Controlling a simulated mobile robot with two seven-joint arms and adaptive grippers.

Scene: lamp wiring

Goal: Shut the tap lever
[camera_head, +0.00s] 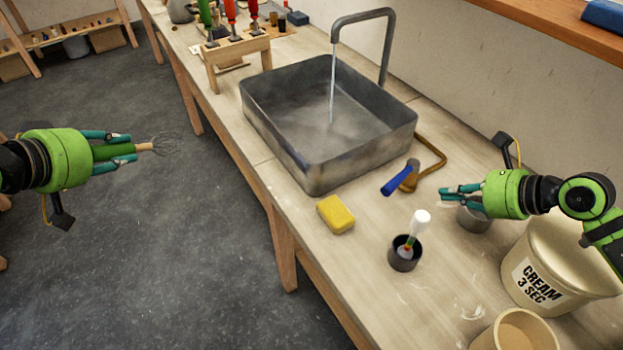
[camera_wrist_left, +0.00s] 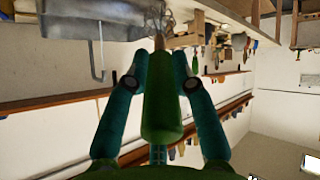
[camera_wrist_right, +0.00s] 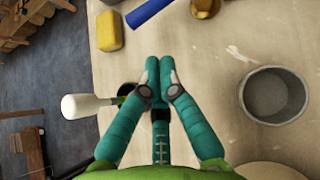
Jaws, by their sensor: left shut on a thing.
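The tap lever (camera_head: 396,181) is a blue handle on a brass valve (camera_head: 410,172) on the bench, right of the grey basin (camera_head: 300,176). Water (camera_head: 332,90) runs from the grey spout (camera_head: 362,15) into the basin. The blue lever also shows at the top of the right wrist view (camera_wrist_right: 148,12). My right gripper (camera_head: 446,195) is right of the lever, apart from it, its fingers together and nothing seen between them. My left gripper (camera_head: 134,148) is shut on the green handle of a wire whisk (camera_head: 165,144), over the floor left of the bench.
A yellow sponge (camera_head: 336,214) and a black cup (camera_head: 404,256) with a white-headed brush (camera_head: 419,222) stand near the lever. A grey metal cup (camera_head: 473,219) is under my right gripper. A cream bucket (camera_head: 550,265) stands at the right. A wooden rack (camera_head: 238,47) holds tools beyond the basin.

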